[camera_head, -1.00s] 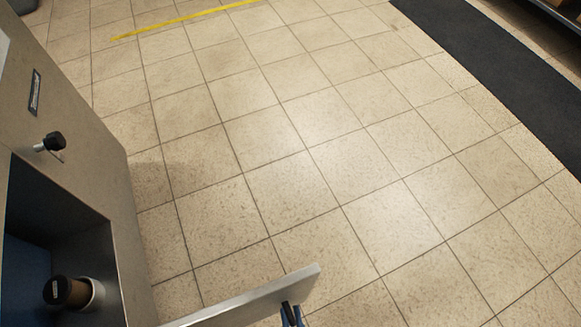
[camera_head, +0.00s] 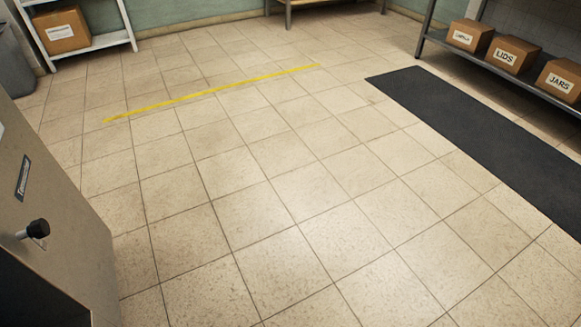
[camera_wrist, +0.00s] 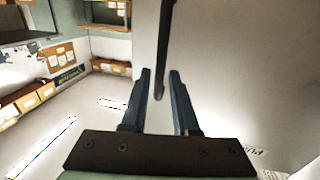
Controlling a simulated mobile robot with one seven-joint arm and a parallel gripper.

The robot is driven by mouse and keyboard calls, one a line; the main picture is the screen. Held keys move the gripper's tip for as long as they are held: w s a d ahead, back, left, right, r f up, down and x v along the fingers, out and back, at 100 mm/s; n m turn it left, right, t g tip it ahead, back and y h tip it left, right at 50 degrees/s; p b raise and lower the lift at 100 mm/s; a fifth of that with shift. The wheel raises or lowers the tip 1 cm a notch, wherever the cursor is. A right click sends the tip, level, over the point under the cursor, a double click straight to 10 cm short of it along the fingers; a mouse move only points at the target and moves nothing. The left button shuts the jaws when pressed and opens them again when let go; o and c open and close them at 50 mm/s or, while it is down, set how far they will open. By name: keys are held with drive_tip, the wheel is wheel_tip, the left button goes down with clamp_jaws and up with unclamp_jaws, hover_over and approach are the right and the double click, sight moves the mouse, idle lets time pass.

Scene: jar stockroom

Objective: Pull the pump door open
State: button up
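In the wrist view my gripper (camera_wrist: 160,73) is open, with its two blue-grey fingers apart. A dark bar handle (camera_wrist: 164,35) runs down the picture, and its lower end shows in the gap between the fingers. I cannot tell whether either finger touches it. A pale panel, apparently the pump door (camera_wrist: 225,75), fills the right side behind the fingers. In the head view the grey cabinet (camera_head: 60,225) stands at the left edge, with a black knob (camera_head: 38,228) above its dark opening (camera_head: 30,295). The door and my gripper are outside the head view.
Tiled floor (camera_head: 270,200) is clear right of the cabinet, with a yellow line (camera_head: 215,92) across it. A dark mat (camera_head: 470,135) lies at the right beside a shelf (camera_head: 490,55) with boxes. A white rack (camera_head: 90,42) and a grey bin (camera_head: 12,65) stand back left.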

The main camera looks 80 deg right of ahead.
drive_tip(key=v, duration=1)
